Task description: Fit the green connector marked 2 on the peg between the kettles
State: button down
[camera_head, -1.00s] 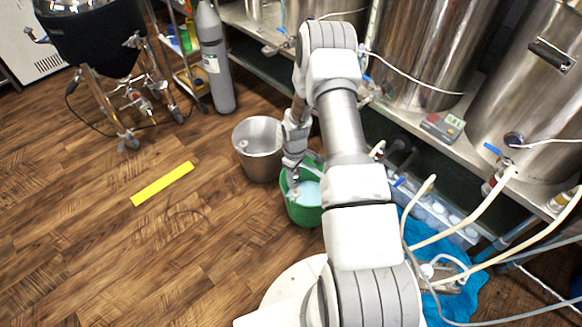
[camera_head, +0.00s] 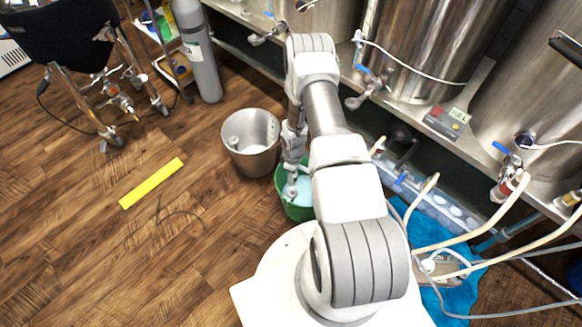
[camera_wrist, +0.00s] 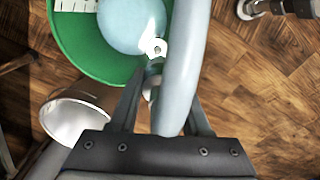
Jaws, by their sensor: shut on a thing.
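My gripper (camera_head: 291,187) reaches down over the green bucket (camera_head: 281,200), beside its rim. In the wrist view my gripper (camera_wrist: 163,95) is shut on a smooth grey hose-like piece (camera_wrist: 186,65), which runs up out of the picture. A small whitish ring-shaped part (camera_wrist: 154,47) shows beside it, over the bucket's pale blue contents. I cannot make out a green connector or a number 2 in either view. Two steel kettles, one in the middle (camera_head: 425,45) and one at the right (camera_head: 535,100), stand on a bench. I cannot pick out a peg between them.
A steel bucket (camera_head: 252,145) stands left of the green one. A control box (camera_head: 446,121) sits on the bench between the kettles. Pale hoses (camera_head: 480,228) cross the right side above a blue cloth (camera_head: 455,300).

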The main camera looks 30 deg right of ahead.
aim_at(293, 190)
jog(key=shift+w+d+f, duration=0.1)
jog(key=shift+w+f, duration=0.15)
jog(key=shift+f, duration=0.35)
jog(key=shift+f+b, duration=1.25)
jog(key=shift+f, duration=0.7)
jog(key=shift+f+b, duration=1)
jog(key=shift+b, duration=0.05)
jog(key=shift+f+b, duration=1.4)
jog(key=shift+b, duration=0.1)
jog(key=shift+c, duration=1.4)
grip_release()
jog(key=shift+r, duration=0.1)
notch_tip(293, 190, up, 17)
jog(key=p, duration=0.5)
jog(key=shift+r, duration=0.2)
